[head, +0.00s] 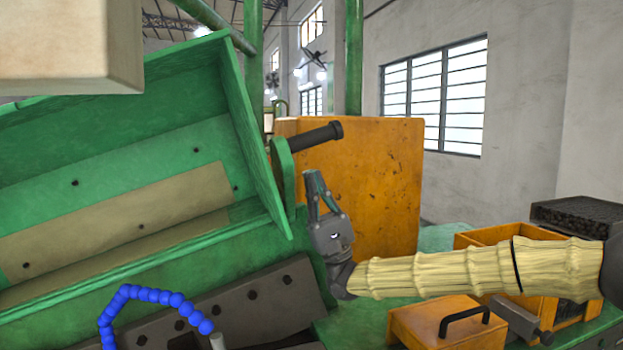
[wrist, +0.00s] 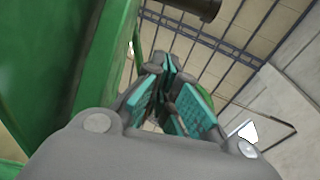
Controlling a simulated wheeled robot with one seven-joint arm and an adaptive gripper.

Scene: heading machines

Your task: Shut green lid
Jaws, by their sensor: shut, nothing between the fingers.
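The green lid (head: 125,160) stands raised and open at the left of the head view, with its inner face and a tan strip showing. A dark cylindrical handle (head: 315,136) sticks out from a green bracket at its right side. My gripper (head: 316,180) points upward just right of the lid's edge and below the handle. It is shut and empty. In the wrist view my gripper's teal-padded fingers (wrist: 170,75) come together at the tips. The lid's green side (wrist: 50,60) fills the left there, and the dark handle end (wrist: 195,7) shows at the top, apart from the fingertips.
An orange panel (head: 385,185) stands behind my gripper. A blue segmented hose (head: 150,294) and a dark bolted block (head: 250,305) lie below the lid. An orange box with a black handle (head: 445,322) sits at lower right. A pale block (head: 65,50) hangs at upper left.

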